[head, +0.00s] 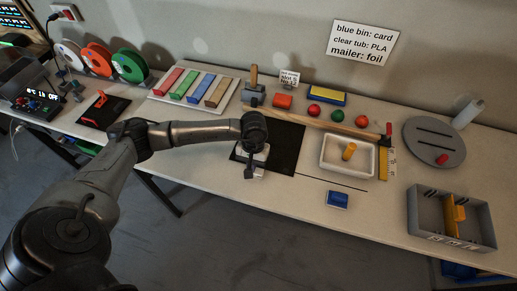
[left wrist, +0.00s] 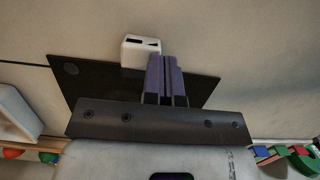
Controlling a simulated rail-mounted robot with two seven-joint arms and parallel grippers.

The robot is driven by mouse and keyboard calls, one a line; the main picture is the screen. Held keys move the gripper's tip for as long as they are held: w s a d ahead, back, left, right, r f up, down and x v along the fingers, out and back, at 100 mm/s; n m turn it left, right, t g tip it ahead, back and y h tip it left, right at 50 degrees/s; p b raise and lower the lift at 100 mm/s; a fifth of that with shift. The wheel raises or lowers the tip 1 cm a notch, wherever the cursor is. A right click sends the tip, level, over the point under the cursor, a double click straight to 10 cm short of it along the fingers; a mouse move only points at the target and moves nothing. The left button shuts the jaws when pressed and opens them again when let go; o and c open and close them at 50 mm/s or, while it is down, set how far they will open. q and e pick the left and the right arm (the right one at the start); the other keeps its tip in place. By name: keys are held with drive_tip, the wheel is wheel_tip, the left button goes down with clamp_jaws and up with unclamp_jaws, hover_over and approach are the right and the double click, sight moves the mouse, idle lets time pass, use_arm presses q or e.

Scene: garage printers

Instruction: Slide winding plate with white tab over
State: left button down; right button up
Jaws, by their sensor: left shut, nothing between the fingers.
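A flat black plate (head: 283,147) lies on the table near its front edge; it also shows in the left wrist view (left wrist: 88,85). A white block (left wrist: 141,50), which looks like the white tab, sits at the plate's front edge; in the head view only a small white part (head: 259,173) shows beside my fingers. My left gripper (head: 249,172) is shut and empty, pointing down at the plate's front left part. In the left wrist view its fingertips (left wrist: 165,60) are right beside the block; I cannot tell whether they touch it. My right gripper is not in view.
A white tray (head: 327,167) with a yellow cylinder, a blue block (head: 338,200) and a thin dark line (head: 333,183) lie right of the plate. A wooden strip (head: 335,124) runs behind. A grey slotted disc (head: 420,150) and a grey divided bin (head: 425,220) stand farther right.

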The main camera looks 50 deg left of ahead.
use_arm(q)
drive_tip(key=w+a, duration=0.2)
drive_tip(key=w, duration=0.1)
drive_tip(key=w+a+b, duration=0.1)
drive_tip(key=w+a, duration=0.1)
drive_tip(key=w, duration=0.2)
drive_tip(key=w+a+b, duration=0.1)
drive_tip(key=w+a, duration=0.1)
drive_tip(key=w, duration=0.1)
drive_tip(key=shift+w+r, duration=0.2)
drive_tip(key=shift+r, duration=0.05)
